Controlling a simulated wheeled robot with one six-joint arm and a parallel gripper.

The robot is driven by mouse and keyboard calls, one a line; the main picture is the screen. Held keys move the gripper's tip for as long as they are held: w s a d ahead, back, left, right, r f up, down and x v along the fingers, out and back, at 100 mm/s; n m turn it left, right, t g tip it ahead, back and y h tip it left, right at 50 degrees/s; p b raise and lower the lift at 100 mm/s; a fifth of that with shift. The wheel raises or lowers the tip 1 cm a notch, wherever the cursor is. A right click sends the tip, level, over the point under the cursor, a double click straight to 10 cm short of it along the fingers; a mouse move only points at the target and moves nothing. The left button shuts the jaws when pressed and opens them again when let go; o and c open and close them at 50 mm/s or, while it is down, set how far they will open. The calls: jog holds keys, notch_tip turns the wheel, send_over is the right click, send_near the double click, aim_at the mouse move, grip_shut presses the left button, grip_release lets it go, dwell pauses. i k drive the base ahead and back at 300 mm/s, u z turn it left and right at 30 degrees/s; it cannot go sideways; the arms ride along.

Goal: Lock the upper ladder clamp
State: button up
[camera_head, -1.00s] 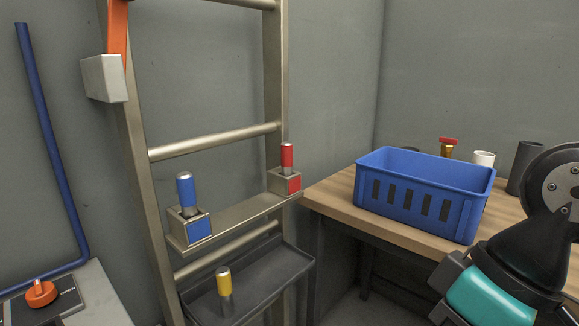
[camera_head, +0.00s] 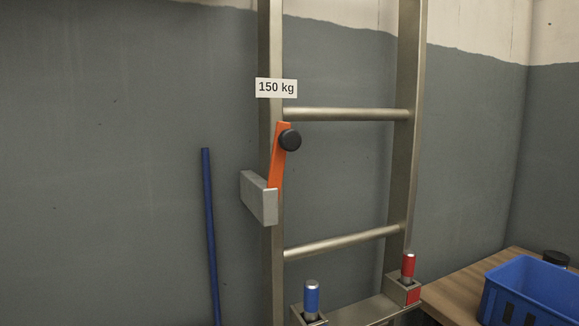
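The upper ladder clamp is a grey block (camera_head: 259,198) on the ladder's left rail, with an orange lever (camera_head: 279,158) rising from it. The lever points up, leaning slightly right, and ends near a round black knob (camera_head: 290,140). The ladder (camera_head: 406,130) stands upright against the grey wall. My gripper is not in view now, and nothing touches the lever.
A "150 kg" label (camera_head: 276,88) is on the left rail above the lever. Below, a blue-topped pin (camera_head: 312,297) and a red-topped pin (camera_head: 408,267) stand in holders on a crossbar. A blue pipe (camera_head: 210,230) runs up the wall at left. A blue crate (camera_head: 530,295) sits on the wooden table at right.

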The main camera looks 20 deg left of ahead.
aim_at(286, 139)
jog(key=z, duration=0.05)
jog(key=k, duration=0.5)
jog(key=u, duration=1.15)
jog(key=i, duration=0.3)
jog(key=u, duration=0.45)
